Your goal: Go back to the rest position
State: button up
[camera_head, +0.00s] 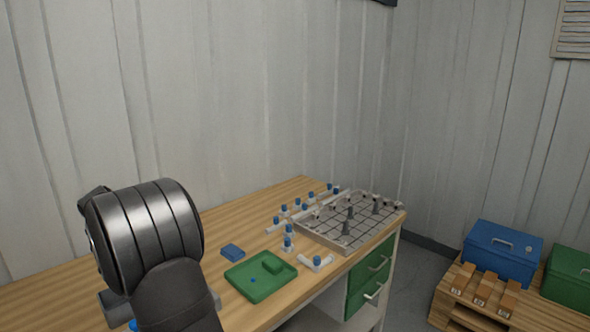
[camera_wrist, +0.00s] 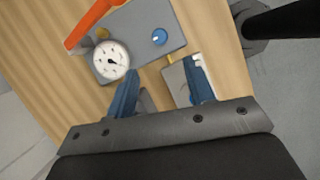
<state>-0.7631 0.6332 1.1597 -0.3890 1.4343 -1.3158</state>
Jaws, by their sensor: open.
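My gripper (camera_wrist: 162,97) is in the wrist view, with its two blue fingers spread apart and nothing between them. It points down over the wooden table (camera_wrist: 45,75). Beyond the fingers lies a grey panel (camera_wrist: 134,47) with a round white dial gauge (camera_wrist: 111,60), a blue knob (camera_wrist: 159,37) and an orange lever (camera_wrist: 92,20). A small white-and-grey thing (camera_wrist: 174,75) lies by the right finger, partly hidden by it. In the head view my arm covers the left part of the table, and my gripper's fingers are hidden there.
In the head view a green tray (camera_head: 262,289), a blue block (camera_head: 232,252), a grey grid rack (camera_head: 336,241) and several blue-capped white fittings (camera_head: 288,244) occupy the table. A pallet with a blue toolbox (camera_head: 501,254) and a green box (camera_head: 572,279) stands at right.

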jog(key=v, duration=0.6)
jog(key=shift+w+a+f+m+g+h, duration=0.15)
jog(key=shift+w+m+g, duration=0.35)
jog(key=shift+w+m, duration=0.6)
jog(key=shift+w+a+m+g+h, duration=0.1)
jog(key=shift+w+m+g, duration=0.5)
jog(key=shift+m, duration=1.05)
jog(key=shift+w+a+f+m+g+h, duration=0.15)
jog(key=shift+w+m+g, duration=0.25)
jog(key=shift+w+m, duration=0.75)
jog(key=shift+s+m, duration=0.2)
jog(key=shift+m, duration=0.1)
jog(key=shift+s, duration=0.1)
jog(key=s+d+f+n+t, duration=0.2)
jog(key=f+n, duration=0.3)
jog(key=n, duration=0.3)
jog(key=shift+s+d+t+y, duration=0.4)
jog(key=shift+s+t, duration=0.1)
jog(key=shift+s, duration=0.4)
jog(key=shift+a, duration=0.1)
